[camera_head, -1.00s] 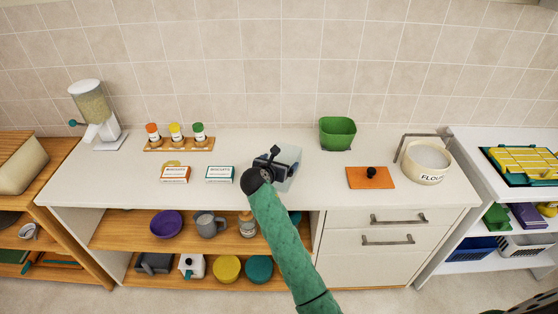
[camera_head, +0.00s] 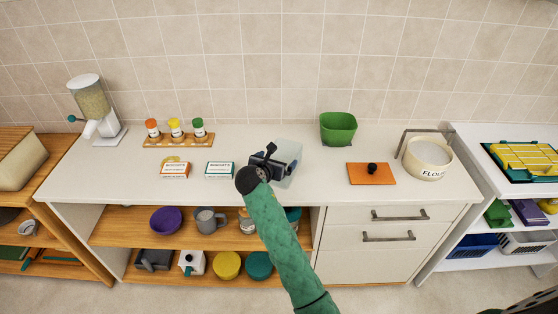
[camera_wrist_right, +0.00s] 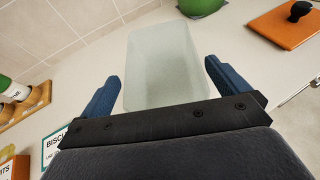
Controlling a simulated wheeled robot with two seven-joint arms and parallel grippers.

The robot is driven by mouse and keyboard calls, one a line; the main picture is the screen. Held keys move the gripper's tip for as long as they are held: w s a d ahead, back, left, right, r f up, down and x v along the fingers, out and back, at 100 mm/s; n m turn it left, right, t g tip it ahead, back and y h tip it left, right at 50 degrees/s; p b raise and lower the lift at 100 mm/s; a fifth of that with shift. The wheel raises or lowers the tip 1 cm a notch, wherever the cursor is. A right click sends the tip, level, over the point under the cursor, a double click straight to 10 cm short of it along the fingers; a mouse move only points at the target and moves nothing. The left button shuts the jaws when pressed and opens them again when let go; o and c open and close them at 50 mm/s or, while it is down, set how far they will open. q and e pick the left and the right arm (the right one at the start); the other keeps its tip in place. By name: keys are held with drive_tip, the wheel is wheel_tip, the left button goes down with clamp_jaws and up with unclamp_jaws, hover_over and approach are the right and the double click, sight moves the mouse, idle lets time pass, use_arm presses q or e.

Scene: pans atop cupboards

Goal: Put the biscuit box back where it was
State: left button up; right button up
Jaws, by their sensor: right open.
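Two small biscuit boxes lie on the white countertop left of centre: one with an orange band (camera_head: 175,170) and one with a teal band (camera_head: 220,170). Both are partly visible at the lower left of the right wrist view, the teal one (camera_wrist_right: 55,142) nearer. My right gripper (camera_head: 270,160) is right of the teal box, over the counter. In the wrist view its blue fingers (camera_wrist_right: 160,78) are spread and hold nothing. A pale translucent tub (camera_wrist_right: 166,50) appears beyond and between them; whether they touch it is unclear. My left gripper is out of view.
A spice rack (camera_head: 180,142) with three jars stands behind the boxes, and a dispenser (camera_head: 92,108) is at far left. A green tub (camera_head: 338,129), an orange board (camera_head: 371,174) and a flour bowl (camera_head: 427,159) stand to the right. The front counter strip is mostly bare.

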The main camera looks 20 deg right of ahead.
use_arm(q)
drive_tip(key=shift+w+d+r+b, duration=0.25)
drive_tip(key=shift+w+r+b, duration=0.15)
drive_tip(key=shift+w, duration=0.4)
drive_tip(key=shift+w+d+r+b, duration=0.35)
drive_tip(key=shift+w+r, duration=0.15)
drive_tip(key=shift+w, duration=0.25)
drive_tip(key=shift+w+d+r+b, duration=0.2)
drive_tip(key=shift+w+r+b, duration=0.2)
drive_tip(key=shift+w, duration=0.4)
use_arm(e)
drive_tip(key=v, duration=0.9)
